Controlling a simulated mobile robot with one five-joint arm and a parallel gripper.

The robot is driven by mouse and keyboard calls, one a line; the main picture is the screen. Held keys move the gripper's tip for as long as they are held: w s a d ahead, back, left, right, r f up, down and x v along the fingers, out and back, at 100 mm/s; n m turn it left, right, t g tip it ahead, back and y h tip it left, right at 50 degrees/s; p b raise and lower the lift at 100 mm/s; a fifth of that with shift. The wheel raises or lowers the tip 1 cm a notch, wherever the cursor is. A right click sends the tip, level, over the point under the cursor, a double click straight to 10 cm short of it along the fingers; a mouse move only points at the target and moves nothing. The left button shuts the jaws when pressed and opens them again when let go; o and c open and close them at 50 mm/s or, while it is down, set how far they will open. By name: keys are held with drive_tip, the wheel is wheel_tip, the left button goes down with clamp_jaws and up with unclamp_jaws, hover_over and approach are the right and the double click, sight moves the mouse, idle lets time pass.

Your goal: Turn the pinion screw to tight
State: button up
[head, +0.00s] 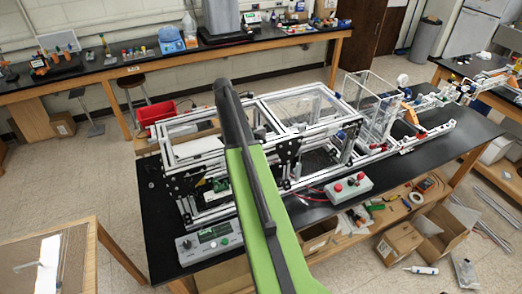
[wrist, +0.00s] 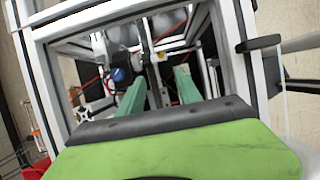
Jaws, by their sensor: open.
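The white extrusion frame (head: 178,128) stands on a black table, partly covered by my green arm in the head view. In the wrist view its white bars (wrist: 80,22) surround my gripper (wrist: 161,73). The two green fingers are apart, with nothing held between them, and point into the frame's opening. A small round blue part (wrist: 120,75) sits just left of the left fingertip. I cannot tell whether it is the pinion screw; no part is clearly recognisable as that screw. My gripper is hidden in the head view.
A control box with red buttons (head: 348,188) and a grey meter box (head: 209,242) sit at the table's front edge. A clear-walled box (head: 368,100) stands to the right. A dark bar (wrist: 262,43) juts out at the right in the wrist view.

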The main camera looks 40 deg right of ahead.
drive_tip(key=b+x, duration=1.4)
drive_tip(key=x, duration=0.2)
drive_tip(key=shift+f, duration=0.25)
drive_tip(key=shift+r, duration=0.15)
